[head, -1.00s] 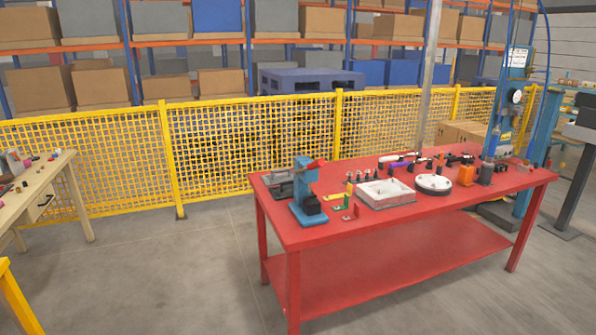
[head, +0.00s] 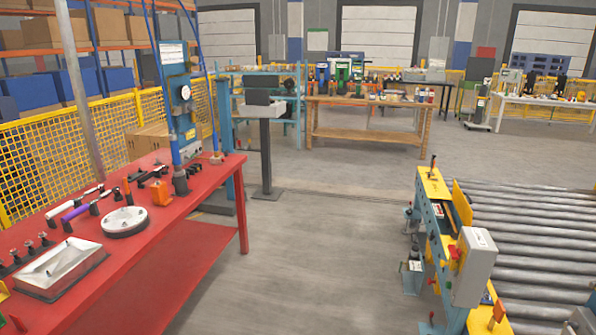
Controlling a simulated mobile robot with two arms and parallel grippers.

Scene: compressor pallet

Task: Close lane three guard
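At the lower right stands a roller conveyor (head: 535,230) with a blue and yellow side unit (head: 435,205) at its near left end. An upright yellow plate (head: 462,203) stands on this unit beside the rollers, and an open slot shows next to it. I cannot tell whether this plate is the lane three guard; no lane number is readable. A grey box (head: 474,266) with a red button is fixed to the unit's front. Neither of my grippers is in view.
A red table (head: 150,235) with tools, a white tray (head: 62,265) and a round fixture (head: 125,221) fills the left. A grey pedestal (head: 266,150) stands behind it. Bare floor (head: 310,250) lies between table and conveyor. A wooden workbench (head: 365,120) stands further back.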

